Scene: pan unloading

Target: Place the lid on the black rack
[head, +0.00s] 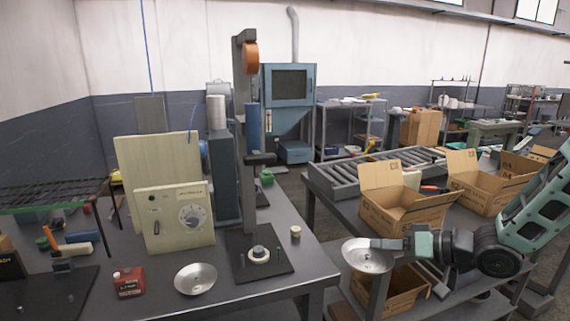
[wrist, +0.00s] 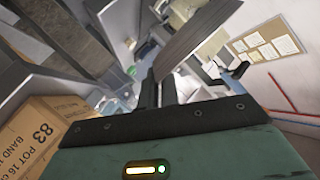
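A shallow round metal lid (head: 362,262) is at the end of my gripper (head: 385,243) in the head view, over the gap between the left bench and the roller table. The gripper seems to hold it by its rim; the fingers partly merge with it. In the wrist view both dark fingers of my gripper (wrist: 160,92) are close together, and the lid cannot be made out clearly. A black wire rack (head: 50,195) stands at the far left of the bench. A similar shallow metal dish (head: 195,279) lies on the bench's front part.
Open cardboard boxes (head: 403,212) stand by the roller conveyor (head: 350,175). A box also shows in the wrist view (wrist: 40,135).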

